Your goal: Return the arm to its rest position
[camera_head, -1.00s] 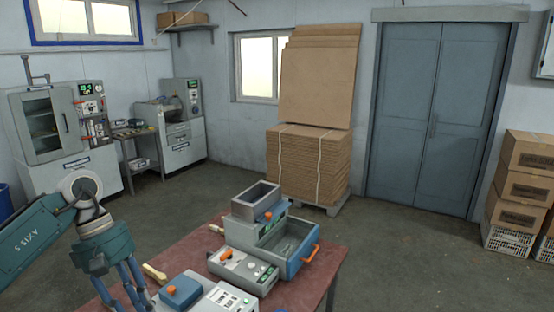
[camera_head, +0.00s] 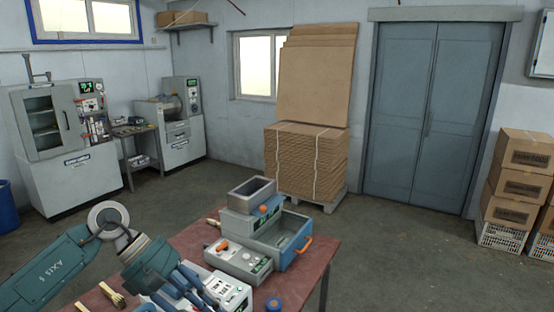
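My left arm comes in from the lower left. Its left gripper (camera_head: 192,300) hangs with blue fingers over the front of the red-brown table (camera_head: 318,268), in front of a white and grey device (camera_head: 232,293) with a label and buttons. The fingers overlap the device in the picture, and their tips are not clear enough to tell open or shut. I see nothing held between them. My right gripper is not in view. Pale wooden utensils (camera_head: 112,294) lie at the table's left front.
A grey control box (camera_head: 238,262) with an orange knob sits before the press. A round blue object (camera_head: 273,304) lies at the table's front edge. A cardboard stack (camera_head: 305,165) stands on a pallet behind. Floor right of the table is clear.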

